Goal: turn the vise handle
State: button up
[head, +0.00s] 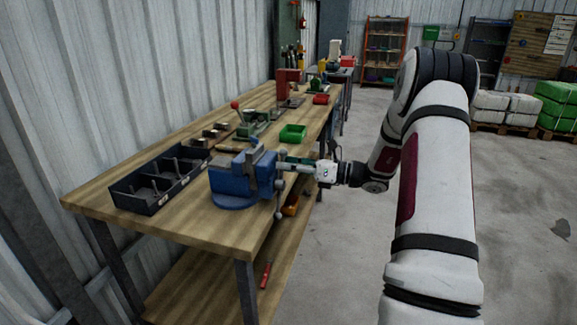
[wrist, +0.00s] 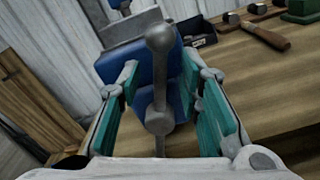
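The blue vise (head: 240,180) is fixed near the front edge of the workbench, and its body fills the middle of the wrist view (wrist: 160,75). Its grey metal handle (head: 279,205) is a bar with ball ends, standing close to upright on the vise's right side. In the wrist view the handle (wrist: 160,75) runs up the middle, with a ball at its top and a rounded hub below. My gripper (head: 293,165) is at the handle. Its teal-padded fingers (wrist: 162,85) are open, one on each side of the bar, with gaps visible. The handle's lower end is hidden in the wrist view.
A black divided tray (head: 160,182) lies left of the vise on the wooden workbench (head: 110,198). A green bin (head: 293,133) and a green press with a red knob (head: 250,122) stand behind. The floor right of the bench is clear.

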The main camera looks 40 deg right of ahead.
aim_at(270, 181)
grip_shut()
jog(key=shift+s+a+n, duration=0.1)
jog(key=shift+n, duration=0.2)
